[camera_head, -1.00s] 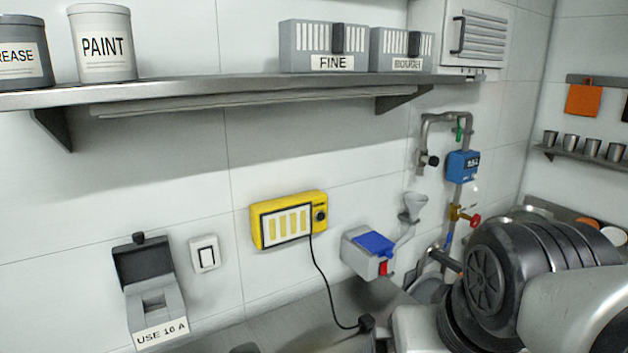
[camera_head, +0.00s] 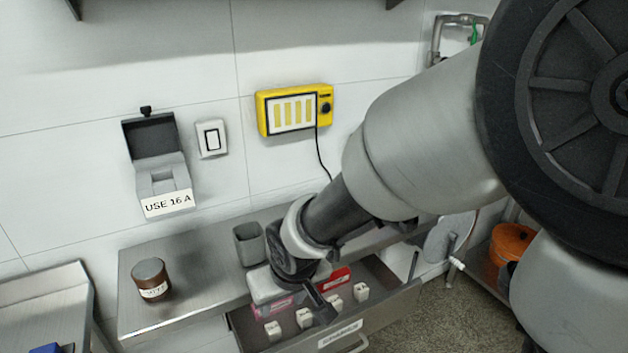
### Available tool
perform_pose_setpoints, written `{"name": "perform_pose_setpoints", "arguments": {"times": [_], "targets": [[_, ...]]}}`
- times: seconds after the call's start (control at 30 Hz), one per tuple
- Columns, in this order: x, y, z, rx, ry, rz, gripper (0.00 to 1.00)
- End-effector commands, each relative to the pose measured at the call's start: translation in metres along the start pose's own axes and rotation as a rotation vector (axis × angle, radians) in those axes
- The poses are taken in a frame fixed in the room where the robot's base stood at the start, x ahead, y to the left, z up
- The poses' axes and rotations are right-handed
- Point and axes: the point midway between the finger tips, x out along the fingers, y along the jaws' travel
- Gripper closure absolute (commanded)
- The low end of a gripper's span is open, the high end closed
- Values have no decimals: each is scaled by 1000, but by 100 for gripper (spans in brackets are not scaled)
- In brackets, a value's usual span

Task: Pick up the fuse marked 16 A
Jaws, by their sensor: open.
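Several small white fuses lie in an open drawer (camera_head: 395,305) below the bench: one at the left (camera_head: 273,330), one beside it (camera_head: 303,318), one further right (camera_head: 335,303) and one at the right end (camera_head: 361,292). Their markings are too small to read, so I cannot tell which is 16 A. My gripper (camera_head: 312,292) points down over the drawer, just behind and above the fuses. It is open and holds nothing that I can see. A wall-mounted fuse holder (camera_head: 160,180) has its lid up and a label reading USE 16 A.
The drawer also holds a red item (camera_head: 335,277) and a pinkish packet (camera_head: 277,307), partly hidden by my gripper. A brown jar (camera_head: 151,279) and a grey cup (camera_head: 249,244) stand on the steel bench (camera_head: 200,270). A yellow meter (camera_head: 294,109) hangs above with a cable.

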Motion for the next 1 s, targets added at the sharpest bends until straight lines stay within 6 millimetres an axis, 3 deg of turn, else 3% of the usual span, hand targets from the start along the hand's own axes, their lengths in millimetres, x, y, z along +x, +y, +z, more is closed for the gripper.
{"name": "perform_pose_setpoints", "arguments": {"times": [0.5,0.63,0.87,1.0], "targets": [[101,-7,3,-12,-7,-9,53],[120,-7,2,-9,-4,-9,53],[134,-6,2,-10,-4,-8,53],[156,-6,4,-10,-6,-8,53]]}}
